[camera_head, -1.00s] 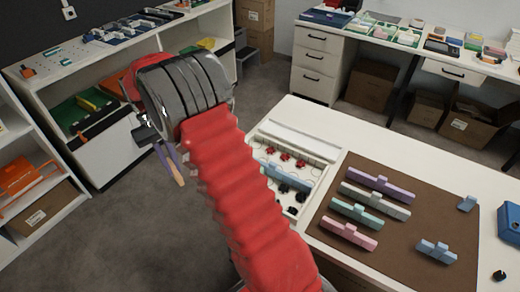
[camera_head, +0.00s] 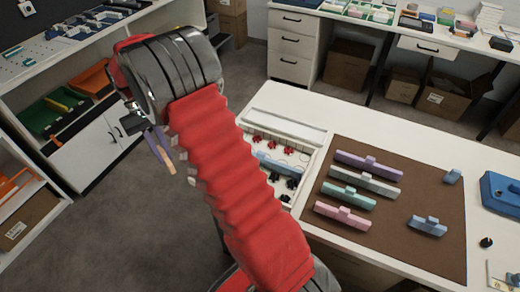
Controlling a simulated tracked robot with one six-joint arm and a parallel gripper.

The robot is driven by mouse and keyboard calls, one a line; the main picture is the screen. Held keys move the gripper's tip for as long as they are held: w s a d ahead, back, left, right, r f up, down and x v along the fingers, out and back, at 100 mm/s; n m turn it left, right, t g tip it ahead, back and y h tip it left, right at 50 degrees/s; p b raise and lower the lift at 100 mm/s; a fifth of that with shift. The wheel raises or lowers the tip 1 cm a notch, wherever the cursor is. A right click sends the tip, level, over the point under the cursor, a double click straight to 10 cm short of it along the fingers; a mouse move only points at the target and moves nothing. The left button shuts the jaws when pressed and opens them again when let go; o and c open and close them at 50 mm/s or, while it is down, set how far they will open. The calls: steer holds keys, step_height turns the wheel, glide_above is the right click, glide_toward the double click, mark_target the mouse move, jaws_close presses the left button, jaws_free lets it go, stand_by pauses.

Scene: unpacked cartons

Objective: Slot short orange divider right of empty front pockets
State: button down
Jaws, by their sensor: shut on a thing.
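My gripper (camera_head: 157,143) hangs at the left, past the far end of my red-sleeved arm and out over the floor. It is shut on a pale orange piece, the short orange divider (camera_head: 169,164), whose narrow end shows below the purple-grey finger. The rest of the divider is hidden. The white tray (camera_head: 308,166) lies on the table right of my arm, apart from the gripper. Red pieces sit in its back pockets and black pieces nearer the front, with a light blue divider (camera_head: 270,164) between them. My arm hides the tray's left and front parts, so its front pockets cannot be made out.
A brown mat (camera_head: 400,215) right of the tray holds long purple, grey, green and pink dividers and two short blue ones. A blue box (camera_head: 502,192) stands at the table's right. White shelves (camera_head: 90,155) stand left of the gripper. Grey floor lies open below it.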

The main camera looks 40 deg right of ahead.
steer(key=s+d+r+m+t+y, duration=0.1)
steer(key=s+d+m+y, duration=0.1)
steer(key=s+d+m, duration=0.4)
steer(key=s+d+r+m+t+y, duration=0.1)
steer(key=s+d+m, duration=0.6)
steer(key=s+d, duration=0.7)
steer(key=shift+s+d+r+t+y, duration=0.35)
steer(key=shift+s+r+t, duration=0.2)
steer(key=shift+s, duration=0.5)
steer(key=shift+a+f, duration=0.1)
steer(key=shift+f, duration=2.25)
steer(key=shift+f, duration=0.2)
steer(key=shift+f, duration=0.7)
steer(key=shift+f, duration=0.35)
steer(key=shift+f, duration=0.35)
